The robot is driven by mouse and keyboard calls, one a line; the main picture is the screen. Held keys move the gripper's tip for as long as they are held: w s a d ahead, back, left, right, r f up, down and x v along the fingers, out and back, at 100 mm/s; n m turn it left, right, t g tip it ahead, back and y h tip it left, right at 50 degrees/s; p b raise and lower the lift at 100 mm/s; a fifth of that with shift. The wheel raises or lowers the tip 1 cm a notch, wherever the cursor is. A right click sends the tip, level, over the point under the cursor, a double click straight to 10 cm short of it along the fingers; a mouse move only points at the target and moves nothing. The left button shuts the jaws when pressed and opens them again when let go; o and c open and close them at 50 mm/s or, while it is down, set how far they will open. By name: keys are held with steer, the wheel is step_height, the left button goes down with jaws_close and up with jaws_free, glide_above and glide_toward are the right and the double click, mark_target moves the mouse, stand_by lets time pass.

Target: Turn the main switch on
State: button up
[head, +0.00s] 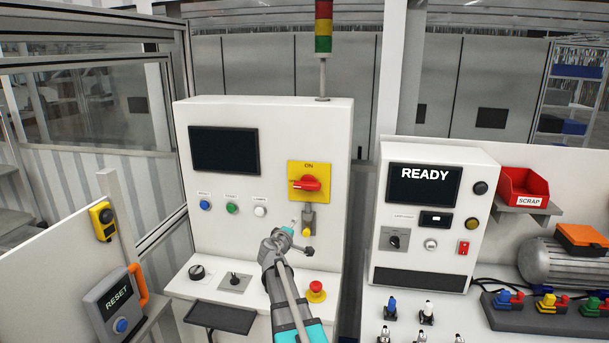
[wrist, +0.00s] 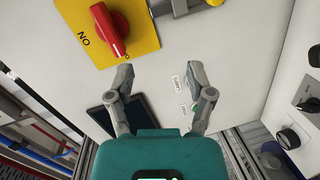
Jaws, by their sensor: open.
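The main switch is a red rotary handle (head: 306,184) on a yellow plate (head: 297,168) marked ON at its top, on the white cabinet. The handle lies roughly level, a quarter turn from the ON mark. In the wrist view the red handle (wrist: 112,30) is at the upper left, its narrow end beside a partly hidden label at the plate's edge. My gripper (head: 293,226) is below the switch in the head view. In the wrist view its open fingers (wrist: 160,74) are apart with nothing between them, and not touching the handle.
A grey and yellow fitting (head: 307,231) hangs under the switch, close to my gripper. Blue, green and white buttons (head: 232,208) are to its left. A red emergency button (head: 316,289) sits on the ledge below. A READY panel (head: 424,186) stands to the right.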

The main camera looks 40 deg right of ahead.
mark_target(306, 187)
steer(key=w+d+r+n+t+p, duration=0.2)
steer(key=d+r+n+p, duration=0.1)
steer(key=r, duration=0.4)
steer(key=shift+w+d+r+n+t, duration=0.2)
steer(key=shift+d+r+n+t, duration=0.15)
steer(key=shift+d, duration=0.4)
steer(key=shift+w+d+f, duration=0.1)
steer(key=x, duration=1.2)
steer(key=shift+d, duration=0.2)
steer(key=shift+w+d, duration=0.4)
steer(key=shift+d, duration=0.1)
steer(key=shift+c, duration=0.2)
